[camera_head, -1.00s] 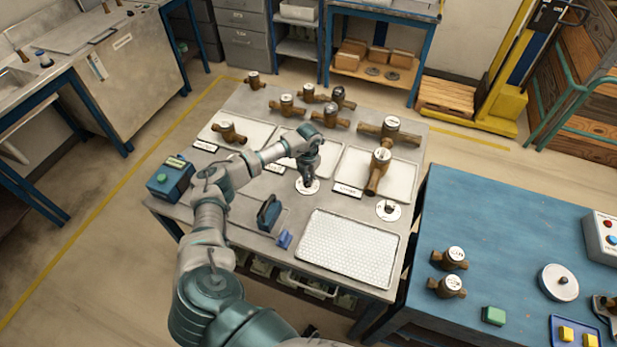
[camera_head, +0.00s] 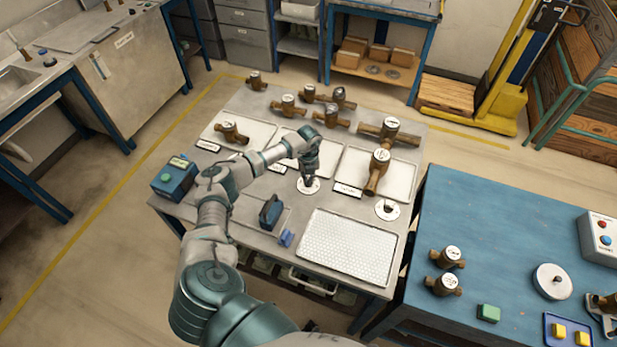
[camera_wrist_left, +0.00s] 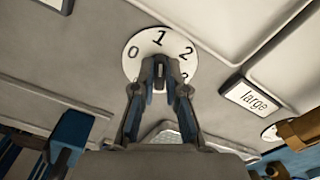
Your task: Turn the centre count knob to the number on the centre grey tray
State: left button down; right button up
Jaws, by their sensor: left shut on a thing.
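The centre count knob has a white round dial (camera_head: 309,187) on the table in front of the centre grey tray (camera_head: 290,160). In the left wrist view the dial (camera_wrist_left: 135,66) shows 0, 1, 2 and part of another number. My left gripper (camera_head: 308,181) points down over the dial and is shut on the knob (camera_wrist_left: 159,72), which the fingers mostly hide. The centre tray is largely covered by my arm; I see several brass meters around it but no readable number. My right gripper is not in view.
A right dial (camera_head: 387,209) stands before the right tray (camera_head: 402,180), with a "large" label in the wrist view (camera_wrist_left: 250,97). A white perforated tray (camera_head: 348,247), a blue-green box (camera_head: 175,178) and a dark blue block (camera_head: 270,212) stand nearby.

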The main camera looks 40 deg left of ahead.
aim_at(308, 179)
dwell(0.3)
pick_arm(q)
jog(key=c, duration=1.2)
grip_release()
jog(key=shift+f, duration=0.1)
jog(key=shift+a, duration=0.1)
jog(key=shift+r, duration=0.25)
notch_tip(308, 179, up, 11)
jog(key=shift+w+r, duration=0.15)
jog(key=shift+a, duration=0.1)
